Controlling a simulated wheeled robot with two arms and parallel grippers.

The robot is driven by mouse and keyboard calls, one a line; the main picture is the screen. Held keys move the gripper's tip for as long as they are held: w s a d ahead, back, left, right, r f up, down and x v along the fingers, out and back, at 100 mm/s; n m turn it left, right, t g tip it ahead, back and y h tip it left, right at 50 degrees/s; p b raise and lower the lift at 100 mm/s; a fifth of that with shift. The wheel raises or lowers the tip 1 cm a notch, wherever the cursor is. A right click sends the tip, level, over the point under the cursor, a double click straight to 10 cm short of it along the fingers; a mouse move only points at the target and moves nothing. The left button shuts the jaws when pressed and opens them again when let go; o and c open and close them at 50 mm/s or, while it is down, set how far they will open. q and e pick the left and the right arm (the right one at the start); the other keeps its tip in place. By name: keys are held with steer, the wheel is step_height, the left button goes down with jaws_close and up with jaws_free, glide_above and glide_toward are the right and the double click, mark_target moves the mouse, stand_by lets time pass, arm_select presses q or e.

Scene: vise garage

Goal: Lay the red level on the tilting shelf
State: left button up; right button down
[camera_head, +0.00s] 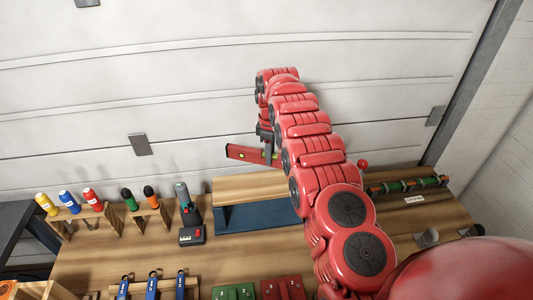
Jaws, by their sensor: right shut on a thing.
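The red level (241,153) hangs in the air near the middle of the view, with a yellow-green vial showing on its face. My right gripper (267,137) is shut on it, near its right part. The arm hides the level's right end. Below the level, at the back of the bench, is a wooden board (240,190) with a dark blue part (250,218) in front, which looks like the tilting shelf. The level appears above the board and apart from it. My right arm covers the board's right end. My left gripper is not in view.
The wooden bench (110,262) carries racks of colored bottles (68,201) and a drill (187,210) left of the shelf. Blue-handled tools (153,285) and green and red blocks (283,288) stand in front. A rack with green items (405,185) is at right. A garage door rises behind.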

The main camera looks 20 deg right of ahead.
steer(key=shift+d, duration=0.2)
steer(key=shift+d, duration=0.15)
steer(key=shift+s+d+n+p, duration=0.2)
steer(key=shift+d+n+p, duration=0.45)
steer(key=shift+n+p, duration=0.05)
steer(key=s+d+n+p, duration=0.1)
steer(key=n, duration=0.1)
steer(key=s+d+n+p, duration=0.1)
steer(key=shift+d+f+n, duration=0.2)
steer(key=shift+f+n, duration=0.2)
steer(key=shift+f+b, duration=0.85)
steer(key=shift+f, duration=1.75)
